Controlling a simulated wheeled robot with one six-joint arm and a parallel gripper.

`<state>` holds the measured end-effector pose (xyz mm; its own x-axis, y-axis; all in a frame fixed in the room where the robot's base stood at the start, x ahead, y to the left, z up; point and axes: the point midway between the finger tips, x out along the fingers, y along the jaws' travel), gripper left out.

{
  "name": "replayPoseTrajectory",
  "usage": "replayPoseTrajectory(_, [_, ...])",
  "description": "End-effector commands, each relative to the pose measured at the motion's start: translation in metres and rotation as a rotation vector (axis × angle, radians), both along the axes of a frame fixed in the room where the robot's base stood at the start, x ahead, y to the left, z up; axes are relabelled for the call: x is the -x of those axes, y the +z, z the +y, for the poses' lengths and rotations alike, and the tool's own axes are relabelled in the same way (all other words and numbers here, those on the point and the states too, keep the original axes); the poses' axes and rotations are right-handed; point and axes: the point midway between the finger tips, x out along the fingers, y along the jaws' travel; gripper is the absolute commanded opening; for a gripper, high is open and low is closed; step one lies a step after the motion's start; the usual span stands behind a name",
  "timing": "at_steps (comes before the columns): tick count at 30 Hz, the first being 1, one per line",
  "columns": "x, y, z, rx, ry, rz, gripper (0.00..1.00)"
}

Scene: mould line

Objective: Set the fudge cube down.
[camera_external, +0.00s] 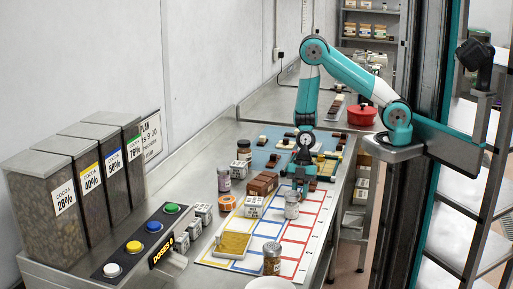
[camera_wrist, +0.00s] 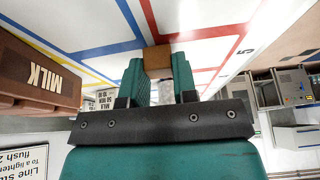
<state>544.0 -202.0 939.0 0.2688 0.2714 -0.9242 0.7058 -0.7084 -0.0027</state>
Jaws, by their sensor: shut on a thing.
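The fudge cube (camera_wrist: 157,59) is a small brown block in the wrist view. It sits between the fingertips of my gripper (camera_wrist: 158,68), which is shut on it. Behind it is a white mat (camera_wrist: 105,14) with red and blue lines; I cannot tell whether the cube touches the mat. In the external view my gripper (camera_external: 303,186) points down over the far part of this mat (camera_external: 298,236), which has red, blue and yellow outlined cells. The cube is too small to make out there.
A brown MILK block (camera_wrist: 38,75) is at the left in the wrist view. A glass jar (camera_external: 292,205) stands near my gripper, with brown blocks (camera_external: 262,184) to the left. A spice jar (camera_external: 272,258) and yellow tray (camera_external: 232,245) stand nearer. Several cells look bare.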

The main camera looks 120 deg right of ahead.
Motion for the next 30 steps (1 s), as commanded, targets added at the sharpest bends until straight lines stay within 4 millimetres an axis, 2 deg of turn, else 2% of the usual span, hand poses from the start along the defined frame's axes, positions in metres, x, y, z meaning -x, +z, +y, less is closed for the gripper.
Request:
replayPoseTrajectory(11, [0.0, -0.006, 0.0, 0.0, 0.0, -0.001, 0.05])
replayPoseTrajectory(12, [0.0, -0.005, 0.0, 0.0, 0.0, -0.001, 0.31])
replayPoseTrajectory(15, [0.0, -0.004, 0.0, 0.0, 0.0, -0.001, 0.52])
replayPoseTrajectory(23, [0.0, -0.003, 0.0, 0.0, 0.0, -0.001, 0.52])
replayPoseTrajectory(27, [0.0, 0.003, -0.002, 0.001, -0.001, -0.003, 0.52])
replayPoseTrajectory(30, [0.004, 0.016, -0.006, 0.003, -0.002, -0.005, 0.52])
